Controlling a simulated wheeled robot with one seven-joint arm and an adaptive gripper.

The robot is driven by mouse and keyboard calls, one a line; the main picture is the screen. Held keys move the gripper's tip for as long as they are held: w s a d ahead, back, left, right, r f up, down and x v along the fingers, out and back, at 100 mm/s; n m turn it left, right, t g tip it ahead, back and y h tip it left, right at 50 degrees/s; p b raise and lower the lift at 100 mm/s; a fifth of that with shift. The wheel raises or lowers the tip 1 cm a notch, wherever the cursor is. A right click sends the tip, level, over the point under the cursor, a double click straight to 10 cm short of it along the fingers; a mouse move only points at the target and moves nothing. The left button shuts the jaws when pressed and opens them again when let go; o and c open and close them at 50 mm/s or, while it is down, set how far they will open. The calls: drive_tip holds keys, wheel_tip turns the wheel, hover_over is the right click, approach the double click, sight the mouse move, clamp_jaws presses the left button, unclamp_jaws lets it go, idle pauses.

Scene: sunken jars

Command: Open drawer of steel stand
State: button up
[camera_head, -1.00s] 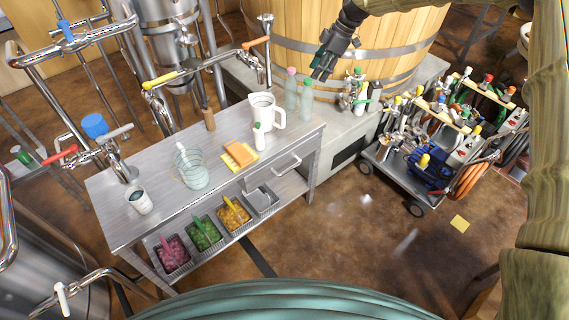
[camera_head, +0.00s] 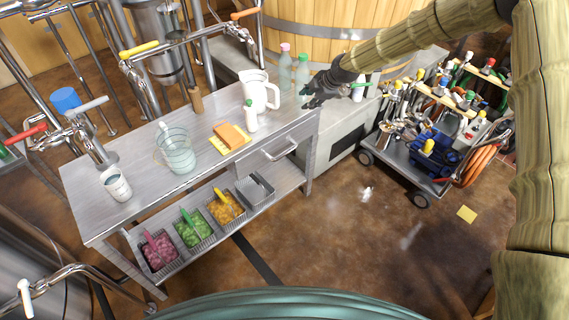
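The steel stand (camera_head: 92,204) is a metal table at the left, with a lower shelf. Its drawer (camera_head: 262,160) sits under the top at the right end and looks shut, with a bar handle (camera_head: 280,150) on its front. My gripper (camera_head: 312,98) is dark and hangs just beyond the stand's right end, above and to the right of the handle, apart from it. Its fingers are small and dark here, so I cannot tell whether they are open or shut. I see nothing held in it.
On the stand are a white jug (camera_head: 257,92), a glass jar (camera_head: 176,152), an orange sponge (camera_head: 231,136) and a cup (camera_head: 116,184). A loaded cart (camera_head: 405,172) stands right. The floor before the stand is clear.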

drive_tip(key=s+a+f+n+t+y+b, duration=0.1)
drive_tip(key=s+f+n+t+y+b, duration=0.2)
drive_tip(key=f+b, duration=0.9)
drive_tip(key=n+t+y+b, duration=0.2)
drive_tip(key=t+b, duration=0.2)
drive_tip(key=b, duration=0.5)
approach(284, 154)
drive_tip(key=x, duration=1)
drive_tip(key=shift+w+f, duration=0.35)
drive_tip(key=shift+w, duration=0.05)
clamp_jaws()
